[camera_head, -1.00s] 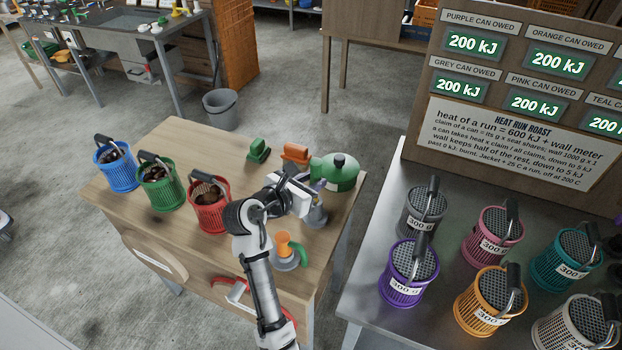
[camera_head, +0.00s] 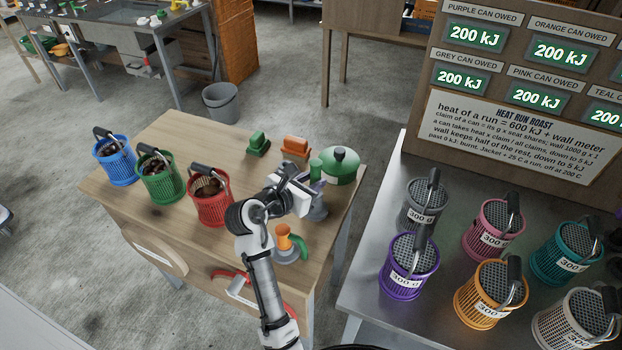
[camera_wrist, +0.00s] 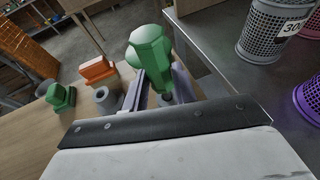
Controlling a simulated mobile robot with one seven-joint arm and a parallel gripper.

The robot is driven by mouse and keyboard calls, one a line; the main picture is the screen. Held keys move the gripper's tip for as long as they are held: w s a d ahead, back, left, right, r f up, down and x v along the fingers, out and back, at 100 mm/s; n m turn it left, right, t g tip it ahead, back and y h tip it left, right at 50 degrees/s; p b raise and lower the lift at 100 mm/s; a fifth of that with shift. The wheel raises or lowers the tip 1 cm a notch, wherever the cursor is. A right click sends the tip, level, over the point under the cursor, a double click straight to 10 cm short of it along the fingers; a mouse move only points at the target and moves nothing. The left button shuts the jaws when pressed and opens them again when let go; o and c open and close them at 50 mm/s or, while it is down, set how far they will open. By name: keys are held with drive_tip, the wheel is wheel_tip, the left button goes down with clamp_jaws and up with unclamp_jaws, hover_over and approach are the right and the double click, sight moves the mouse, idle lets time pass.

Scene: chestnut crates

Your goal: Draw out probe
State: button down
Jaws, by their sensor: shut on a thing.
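My gripper (camera_head: 308,192) is over the right part of the wooden table. The wrist view shows its two fingers (camera_wrist: 158,86) shut around the narrow lower part of a green-handled piece, likely the probe (camera_wrist: 150,48). Its faceted green handle stands up beyond the fingers, and the green also shows in the head view (camera_head: 316,167). A grey conical holder (camera_head: 317,210) stands just below my gripper. Whether the probe's tip is still inside it is hidden. A second holder (camera_head: 291,255) with an orange-handled piece (camera_head: 284,238) stands nearer the front.
A green lidded pot (camera_head: 341,172) stands close behind my gripper. Green (camera_head: 257,144) and orange (camera_head: 295,147) blocks lie farther back. Blue (camera_head: 117,168), green (camera_head: 161,180) and red (camera_head: 211,205) baskets stand left. A metal table (camera_head: 365,290) with several labelled cans is at right.

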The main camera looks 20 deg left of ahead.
drive_tip(key=shift+f+b, duration=0.3)
drive_tip(key=shift+f, duration=1.35)
drive_tip(key=c, duration=1)
unclamp_jaws()
drive_tip(key=shift+c, duration=0.2)
drive_tip(key=shift+r, duration=0.1)
wheel_tip(320, 180, up, 20)
drive_tip(key=b, duration=0.1)
